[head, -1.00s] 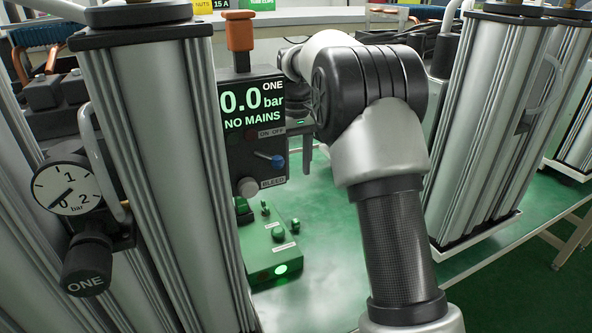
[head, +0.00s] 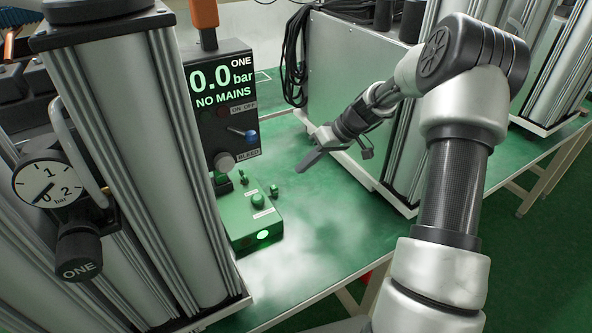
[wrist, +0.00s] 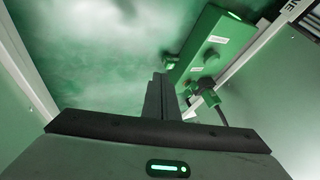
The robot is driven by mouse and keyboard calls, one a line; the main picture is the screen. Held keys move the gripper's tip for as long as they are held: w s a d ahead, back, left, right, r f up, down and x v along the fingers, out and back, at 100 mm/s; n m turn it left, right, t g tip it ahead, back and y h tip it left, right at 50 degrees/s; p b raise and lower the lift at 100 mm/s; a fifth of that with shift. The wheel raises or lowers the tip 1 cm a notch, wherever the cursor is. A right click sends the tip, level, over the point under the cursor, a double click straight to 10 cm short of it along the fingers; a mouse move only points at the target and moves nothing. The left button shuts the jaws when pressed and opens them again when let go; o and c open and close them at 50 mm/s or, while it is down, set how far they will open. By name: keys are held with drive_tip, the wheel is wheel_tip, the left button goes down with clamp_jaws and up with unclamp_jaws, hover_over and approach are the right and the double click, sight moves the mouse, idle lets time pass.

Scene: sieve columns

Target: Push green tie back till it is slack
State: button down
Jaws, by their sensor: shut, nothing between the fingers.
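A green box (head: 250,222) with small green knobs, white labels and a lit green lamp (head: 263,235) sits on the green bench top, right of the near column. A black-and-green part stands at its back left. I cannot tell which part is the green tie. The box also shows at the upper right of the wrist view (wrist: 213,42), with a dark green lever-like piece (wrist: 207,92) at its near end. My gripper (head: 311,161) is shut and empty above the bench, right of the box and apart from it. Its shut fingers (wrist: 158,97) point toward the bench.
A control panel (head: 222,100) reading 0.0 bar, NO MAINS stands behind the box, beside a metal column (head: 140,150) with a gauge (head: 48,187). A grey cabinet (head: 350,75) with black cables stands behind my gripper. The bench top (head: 310,225) right of the box is clear.

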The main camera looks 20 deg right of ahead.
sight(274, 188)
drive_tip(key=b+x, duration=0.1)
drive_tip(key=x, duration=0.8)
drive_tip(key=shift+s+a+b, duration=0.25)
drive_tip(key=shift+a+b, duration=0.05)
drive_tip(key=shift+a, duration=0.45)
drive_tip(key=shift+s+a+b, duration=0.25)
drive_tip(key=shift+a+b, duration=0.05)
drive_tip(key=shift+a, duration=0.5)
drive_tip(key=shift+r, duration=0.1)
